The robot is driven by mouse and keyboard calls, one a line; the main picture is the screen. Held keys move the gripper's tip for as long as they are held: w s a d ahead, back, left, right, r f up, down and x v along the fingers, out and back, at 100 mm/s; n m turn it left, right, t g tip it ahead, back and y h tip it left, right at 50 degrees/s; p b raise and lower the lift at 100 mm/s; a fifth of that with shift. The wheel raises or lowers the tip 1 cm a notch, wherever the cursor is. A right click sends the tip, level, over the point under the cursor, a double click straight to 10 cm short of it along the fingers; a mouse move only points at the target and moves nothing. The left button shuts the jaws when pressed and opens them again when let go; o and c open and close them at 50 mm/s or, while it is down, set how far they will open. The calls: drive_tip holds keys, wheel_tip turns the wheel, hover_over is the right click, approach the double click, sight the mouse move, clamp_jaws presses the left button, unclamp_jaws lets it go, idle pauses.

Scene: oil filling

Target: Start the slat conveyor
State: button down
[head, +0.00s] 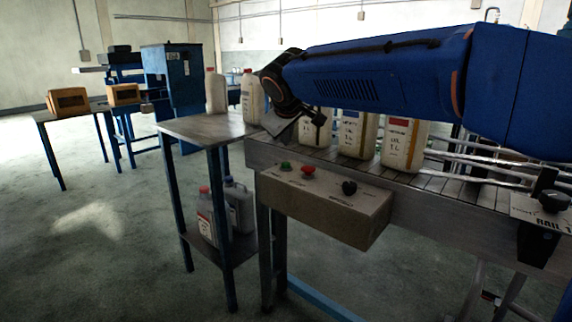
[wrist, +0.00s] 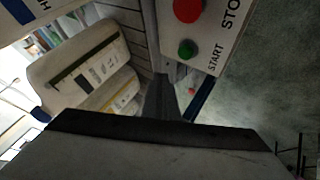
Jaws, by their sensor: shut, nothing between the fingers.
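The slat conveyor (head: 459,187) runs to the right in the head view, with a control box (head: 320,212) on its near side. The box carries a green button (head: 286,166), a red button (head: 308,171) and a black knob (head: 349,188). In the wrist view, the green button (wrist: 187,49) is beside the word START and the red button (wrist: 188,9) beside STOP. My gripper (head: 279,125) is shut and empty, above the conveyor's left end and behind the green button in the picture. In the wrist view its dark fingers (wrist: 160,96) point just left of the green button, apart from it.
Several white bottles (head: 403,143) stand on the conveyor, partly behind my arm. A side table (head: 203,129) at the conveyor's left end holds two more bottles (head: 252,98). A black rail knob (head: 554,201) is at the right. The floor at the left is clear.

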sight(286, 165)
drive_tip(key=shift+f, duration=2.05)
drive_tip(key=shift+f, duration=0.15)
idle(0.5)
drive_tip(key=shift+f, duration=0.25)
